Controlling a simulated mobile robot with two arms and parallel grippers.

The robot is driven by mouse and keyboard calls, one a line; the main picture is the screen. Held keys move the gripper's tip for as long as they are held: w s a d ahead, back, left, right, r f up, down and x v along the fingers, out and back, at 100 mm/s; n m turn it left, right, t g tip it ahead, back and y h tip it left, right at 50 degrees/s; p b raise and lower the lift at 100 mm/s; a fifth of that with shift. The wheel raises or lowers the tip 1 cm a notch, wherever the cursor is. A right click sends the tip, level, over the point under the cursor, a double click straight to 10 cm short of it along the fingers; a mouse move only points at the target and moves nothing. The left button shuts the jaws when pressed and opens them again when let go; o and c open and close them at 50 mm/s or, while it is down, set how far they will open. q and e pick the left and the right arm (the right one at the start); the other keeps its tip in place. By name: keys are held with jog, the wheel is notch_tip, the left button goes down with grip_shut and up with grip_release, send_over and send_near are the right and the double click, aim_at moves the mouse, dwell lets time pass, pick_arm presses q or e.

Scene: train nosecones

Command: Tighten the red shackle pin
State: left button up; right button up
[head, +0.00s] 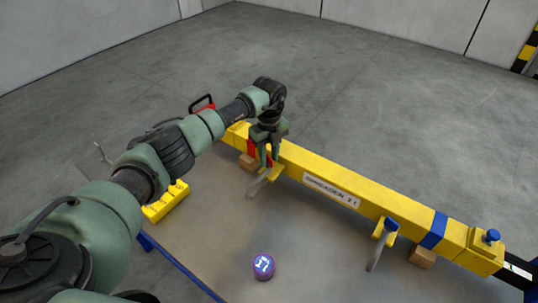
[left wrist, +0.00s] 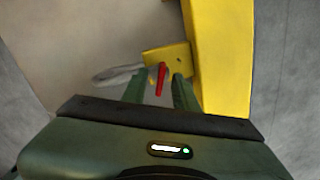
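The red shackle pin (left wrist: 161,78) shows in the left wrist view, by a yellow lug (left wrist: 168,58) on the yellow spreader beam (head: 335,180). A grey shackle (head: 260,183) hangs at that lug and shows partly in the left wrist view (left wrist: 115,75). My left gripper (head: 264,158) reaches down beside the left part of the beam. In the left wrist view its two green fingers (left wrist: 160,82) stand apart, with the red pin between them and a gap on each side. Whether the pin is fully seated is not clear. My right gripper is not in view.
A second shackle (head: 375,256) with a blue pin hangs further right on the beam. Wooden blocks (head: 422,256) support the beam. A purple can (head: 263,266) stands on the table (head: 215,255). A yellow block (head: 166,202) and a red item (head: 203,106) are near my arm.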

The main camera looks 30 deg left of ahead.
pick_arm(q)
grip_shut()
